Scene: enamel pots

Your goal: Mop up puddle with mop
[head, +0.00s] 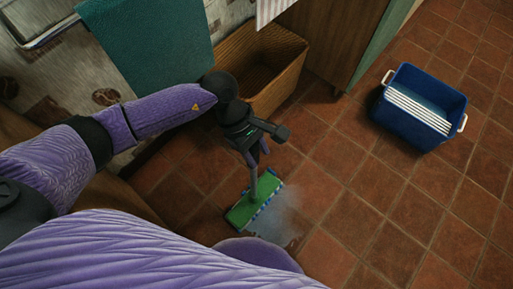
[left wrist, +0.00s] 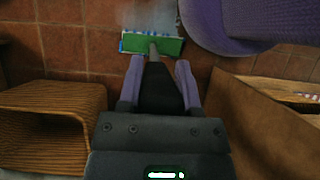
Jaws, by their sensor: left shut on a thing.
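A mop with a flat green head (head: 253,199) stands on the tiled floor, its grey handle rising to my left gripper. My left gripper (head: 255,148) is shut on the mop handle. In the left wrist view the two fingers (left wrist: 158,85) lie on either side of the handle, and the green mop head (left wrist: 152,45) is beyond them. A pale, wet-looking puddle (head: 283,218) lies beside the mop head, touching its right edge; it also shows in the left wrist view (left wrist: 148,14). Part of the puddle may be hidden under the mop head. My right gripper is not in view.
A blue bucket (head: 395,125) with a white slatted insert stands on the floor at right. A wooden bin (head: 292,82) stands behind my left gripper, beside a wooden cabinet (head: 330,40). A teal cloth (head: 150,45) lies at upper left. Open tiles lie between puddle and bucket.

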